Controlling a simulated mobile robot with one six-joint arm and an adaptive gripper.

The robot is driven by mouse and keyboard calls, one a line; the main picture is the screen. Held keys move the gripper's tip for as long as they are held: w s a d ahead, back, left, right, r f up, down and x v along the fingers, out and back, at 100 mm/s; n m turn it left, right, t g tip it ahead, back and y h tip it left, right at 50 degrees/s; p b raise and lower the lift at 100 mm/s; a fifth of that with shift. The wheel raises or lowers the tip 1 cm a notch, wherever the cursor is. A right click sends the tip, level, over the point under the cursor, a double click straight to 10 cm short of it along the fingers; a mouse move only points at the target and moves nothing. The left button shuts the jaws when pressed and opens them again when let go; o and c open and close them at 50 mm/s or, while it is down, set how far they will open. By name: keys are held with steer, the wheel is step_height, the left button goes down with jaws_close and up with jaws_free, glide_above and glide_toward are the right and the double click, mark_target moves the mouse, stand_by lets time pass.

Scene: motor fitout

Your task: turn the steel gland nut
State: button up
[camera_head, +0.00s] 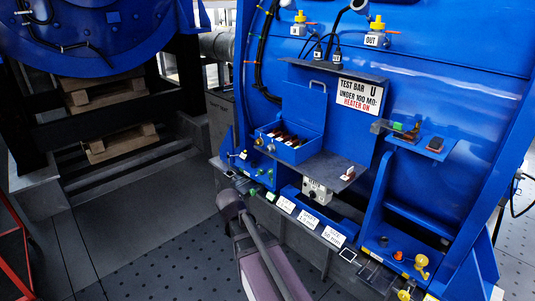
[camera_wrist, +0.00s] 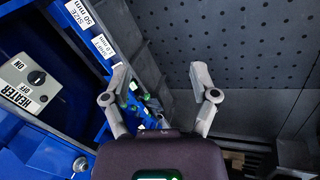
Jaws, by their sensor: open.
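My gripper (camera_wrist: 160,82) is open and empty in the wrist view, with its two grey fingers spread wide. Between and behind them are the dark panel edge, small green fittings (camera_wrist: 133,88) and the dark floor. A small round metallic fitting (camera_wrist: 80,163) on the blue surface at the lower left of the wrist view may be the steel gland nut; I cannot be sure. It lies apart from the fingers. In the head view, a small pale fitting (camera_head: 243,155) sits on the blue bracket's left side; whether it is the same one is unclear. My arm crosses the bottom centre.
A heater switch box (camera_head: 317,191) sits under the shelf and shows in the wrist view (camera_wrist: 30,85). A blue open box (camera_head: 290,143) with small parts stands on the shelf. Labelled trays (camera_head: 309,219) line the front edge. A yellow valve (camera_head: 421,262) is at the right. Floor at left is clear.

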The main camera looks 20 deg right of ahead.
steer(key=w+d+r+n+t+h+b, duration=0.15)
steer(key=w+d+h+b, duration=0.4)
steer(key=w, duration=0.95)
steer(key=n+t+h+b, duration=0.2)
steer(key=t+h, duration=0.2)
steer(key=h, duration=0.4)
glide_toward(268, 150)
steer(key=a, duration=0.3)
steer(key=shift+s+a+r, duration=0.2)
steer(key=shift+s+r, duration=0.05)
steer(key=shift+s, duration=0.15)
steer(key=shift+d, duration=0.15)
steer(key=x, duration=1.3)
steer(key=shift+w+d+f, duration=0.15)
steer(key=shift+d+f, duration=0.1)
steer(key=shift+c, duration=0.2)
jaws_close()
